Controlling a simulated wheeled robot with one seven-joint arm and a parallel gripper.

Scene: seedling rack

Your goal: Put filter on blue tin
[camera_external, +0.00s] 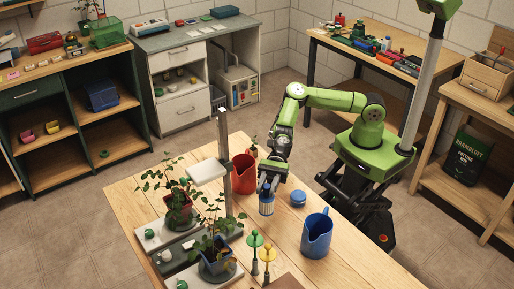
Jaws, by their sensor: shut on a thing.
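My gripper (268,187) points down over the wooden table and is shut on a small pale cylinder with blue ends, which looks like the filter (266,206). The filter is upright, close to the table top; I cannot tell whether it touches it. A small round blue tin (298,199) stands on the table to the right of the filter, apart from it. My fingers partly hide the filter's top.
A red jug (243,174) stands close left of my gripper, and a blue jug (317,236) stands at the front right. Green and yellow stakes (267,256) stand in front. The right table edge is clear.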

